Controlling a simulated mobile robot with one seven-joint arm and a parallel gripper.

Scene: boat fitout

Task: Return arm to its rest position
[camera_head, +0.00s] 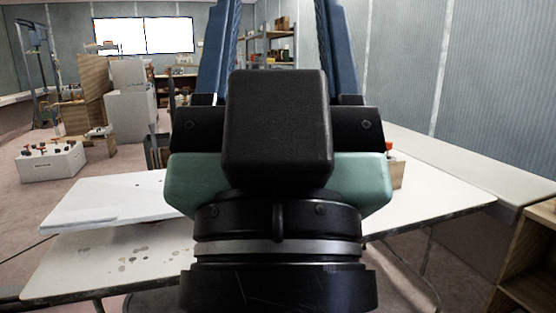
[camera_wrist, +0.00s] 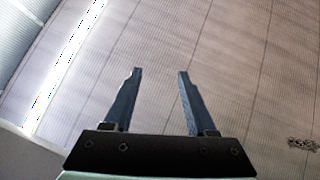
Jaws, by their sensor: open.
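My gripper (camera_wrist: 158,72) is open, with its two blue fingers apart and nothing between them in the wrist view. The wrist view looks past the fingers at a ribbed, panelled surface with a bright strip at the left. In the head view my gripper's two blue fingers (camera_head: 277,40) point upward, and their tips are cut off by the top edge. My black and green wrist fills the middle of that view and hides the middle of the table behind it.
A white table (camera_head: 440,180) spreads behind my wrist, with a pale board (camera_head: 110,200) on its left part. A partly hidden box (camera_head: 397,174) stands at its right. A white crate (camera_head: 50,162) sits on the floor at left. Shelving (camera_head: 270,50) stands at the back, and a wooden shelf (camera_head: 530,255) at lower right.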

